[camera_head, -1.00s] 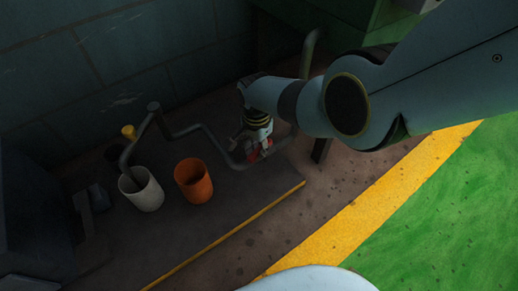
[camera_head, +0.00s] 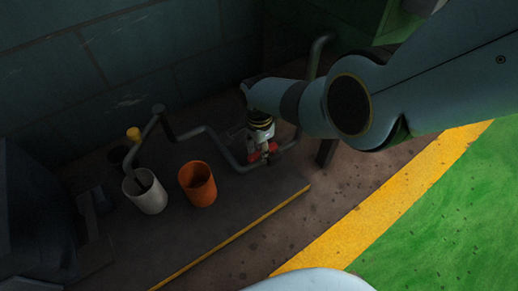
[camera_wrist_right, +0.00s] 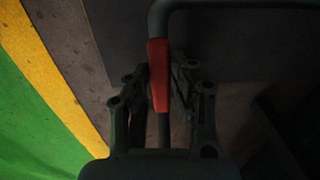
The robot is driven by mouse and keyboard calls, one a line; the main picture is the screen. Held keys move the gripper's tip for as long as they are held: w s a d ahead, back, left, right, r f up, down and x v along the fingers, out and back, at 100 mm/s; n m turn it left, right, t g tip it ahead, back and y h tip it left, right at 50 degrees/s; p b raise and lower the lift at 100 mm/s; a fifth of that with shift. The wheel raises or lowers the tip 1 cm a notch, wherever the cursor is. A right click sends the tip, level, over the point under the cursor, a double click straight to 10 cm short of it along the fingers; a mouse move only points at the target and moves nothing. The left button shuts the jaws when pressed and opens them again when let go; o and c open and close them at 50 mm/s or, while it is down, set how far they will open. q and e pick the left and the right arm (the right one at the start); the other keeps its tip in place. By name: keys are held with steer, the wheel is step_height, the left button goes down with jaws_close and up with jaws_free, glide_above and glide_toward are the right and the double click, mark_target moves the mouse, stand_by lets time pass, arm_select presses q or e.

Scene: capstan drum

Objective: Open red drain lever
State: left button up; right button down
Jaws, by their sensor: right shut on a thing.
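The red drain lever (camera_wrist_right: 159,75) shows in the right wrist view as a red sleeve on a grey pipe, lying between the fingers of my right gripper (camera_wrist_right: 160,88). The fingers are closed around it. In the head view, parts of the red lever (camera_head: 272,147) show on both sides of my right gripper (camera_head: 262,150), which reaches down onto it from above. The fingers hide the middle of the lever. My left gripper is in neither view.
A bent grey pipe (camera_head: 226,148) runs left from the lever. An orange cup (camera_head: 198,185) and a white cup (camera_head: 146,192) stand on the dark platform, with a yellow piece (camera_head: 133,133) behind. The platform has a yellow edge (camera_head: 225,245). A wall (camera_head: 130,60) stands behind.

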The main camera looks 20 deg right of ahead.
steer(key=c, duration=1.2)
jaws_free()
steer(key=shift+c, duration=0.2)
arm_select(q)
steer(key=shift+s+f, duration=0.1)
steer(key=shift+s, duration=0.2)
arm_select(e)
steer(key=shift+o, duration=0.4)
steer(key=shift+r, duration=0.45)
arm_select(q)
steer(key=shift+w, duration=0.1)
arm_select(e)
step_height(320, 180, up, 11)
